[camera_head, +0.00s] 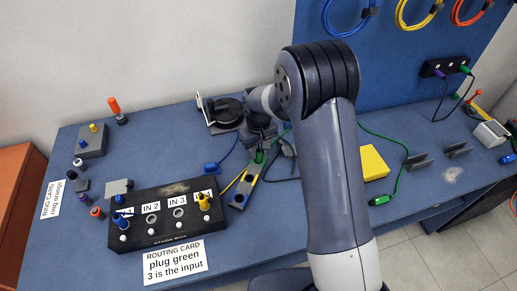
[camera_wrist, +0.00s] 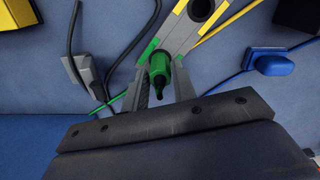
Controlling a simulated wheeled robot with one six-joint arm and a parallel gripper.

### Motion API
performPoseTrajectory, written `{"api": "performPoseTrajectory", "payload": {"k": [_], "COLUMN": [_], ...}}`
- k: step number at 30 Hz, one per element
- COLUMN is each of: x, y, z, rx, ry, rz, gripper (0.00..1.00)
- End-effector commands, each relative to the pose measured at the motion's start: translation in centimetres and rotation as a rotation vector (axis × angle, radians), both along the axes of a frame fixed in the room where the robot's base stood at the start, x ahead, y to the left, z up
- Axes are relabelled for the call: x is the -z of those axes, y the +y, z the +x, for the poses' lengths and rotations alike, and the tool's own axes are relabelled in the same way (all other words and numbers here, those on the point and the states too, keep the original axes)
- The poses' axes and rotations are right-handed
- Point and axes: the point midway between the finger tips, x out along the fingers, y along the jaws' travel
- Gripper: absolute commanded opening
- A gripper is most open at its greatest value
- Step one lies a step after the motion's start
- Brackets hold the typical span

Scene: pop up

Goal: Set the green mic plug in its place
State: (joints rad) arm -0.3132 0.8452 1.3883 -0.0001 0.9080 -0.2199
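The green mic plug (camera_wrist: 160,68) stands in a grey holder strip (camera_wrist: 187,32) with green and yellow marks. It also shows small in the head view (camera_head: 259,157), partly beside my arm. My gripper (camera_wrist: 161,84) is open, with one finger on each side of the plug; a gap shows at the right finger. The black stage box (camera_head: 158,239) lies at the front left. Its IN 2 (camera_head: 152,219) and IN 3 (camera_head: 180,213) sockets are empty. A blue plug (camera_head: 121,219) is at the left socket and a yellow plug (camera_head: 204,202) at the right one.
The routing card (camera_head: 175,263) reads "plug green, 3 is the input". A blue plug (camera_wrist: 272,65) with its cable lies right of the holder. A yellow block (camera_head: 374,163), a black round stand (camera_head: 224,112) and loose cables lie around. Small coloured-top parts stand at the left.

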Motion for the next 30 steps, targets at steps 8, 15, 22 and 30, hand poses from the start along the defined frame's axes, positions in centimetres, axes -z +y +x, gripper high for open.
{"api": "performPoseTrajectory", "payload": {"k": [8,15,22,30], "x": [0.0,-0.2,-3.4,-8.6], "y": [0.0,0.0,0.0,0.0], "z": [0.0,0.0,0.1,0.1], "rx": [0.000,0.000,0.000,0.000], "ry": [0.000,0.000,-0.005,-0.003], "rz": [0.000,0.000,0.002,0.001], "gripper": [0.47,0.47,0.47,0.47]}}
